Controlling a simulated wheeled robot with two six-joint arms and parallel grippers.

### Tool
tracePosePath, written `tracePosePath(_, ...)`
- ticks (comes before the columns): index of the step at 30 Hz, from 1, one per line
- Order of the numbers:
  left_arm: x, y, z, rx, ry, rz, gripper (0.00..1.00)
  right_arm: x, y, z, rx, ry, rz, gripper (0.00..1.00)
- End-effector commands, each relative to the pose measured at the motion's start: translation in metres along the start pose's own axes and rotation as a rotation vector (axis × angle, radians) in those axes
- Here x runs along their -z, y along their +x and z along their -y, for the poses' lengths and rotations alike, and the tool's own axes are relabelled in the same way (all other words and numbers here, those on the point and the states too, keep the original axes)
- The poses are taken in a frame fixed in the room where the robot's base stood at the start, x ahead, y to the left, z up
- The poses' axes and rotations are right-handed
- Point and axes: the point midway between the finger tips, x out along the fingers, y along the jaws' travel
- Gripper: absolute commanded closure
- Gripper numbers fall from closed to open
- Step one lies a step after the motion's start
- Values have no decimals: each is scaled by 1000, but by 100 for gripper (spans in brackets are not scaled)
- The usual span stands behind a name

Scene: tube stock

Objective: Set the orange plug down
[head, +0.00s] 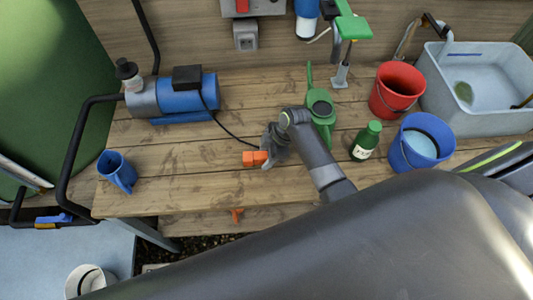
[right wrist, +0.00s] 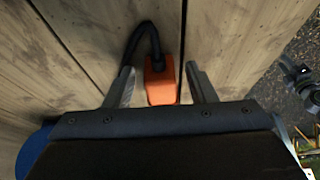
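The orange plug (head: 255,158) lies on the wooden bench (head: 190,180) near its front edge. A black cable runs from it towards the blue pump. My right gripper (head: 268,152) is low over the bench, right at the plug. In the right wrist view the plug (right wrist: 160,82) is between the two fingers (right wrist: 161,86), with a gap on each side. The fingers are apart and do not appear to touch it. The plug appears to rest on the planks. My left gripper is not in view.
The blue pump (head: 186,95) and a blue jug (head: 117,170) are on the left. A green watering can (head: 320,108), green bottle (head: 366,141), red bucket (head: 396,92) and blue bucket (head: 421,146) stand to the right. Bare planks lie left of the plug.

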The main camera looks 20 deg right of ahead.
Motion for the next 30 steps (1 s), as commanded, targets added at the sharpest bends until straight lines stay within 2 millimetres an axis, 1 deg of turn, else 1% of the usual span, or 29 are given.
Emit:
tracePosePath(4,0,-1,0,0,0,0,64,1,-1,0,-1,0,0,49)
tracePosePath(8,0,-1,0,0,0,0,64,1,-9,-1,-1,0,0,49)
tracePosePath(11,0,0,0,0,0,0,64,0,-22,-1,-3,-1,1,49)
tracePosePath(14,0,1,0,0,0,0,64,0,-39,-1,-5,-2,1,49)
tracePosePath(21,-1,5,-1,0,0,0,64,0,-86,-2,-5,-3,1,49)
tracePosePath(24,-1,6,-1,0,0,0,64,0,-103,-2,-5,-3,1,49)
tracePosePath(27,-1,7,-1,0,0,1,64,0,-114,-1,-3,-2,0,49)
tracePosePath(30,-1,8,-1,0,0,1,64,1,-120,0,-1,0,0,49)
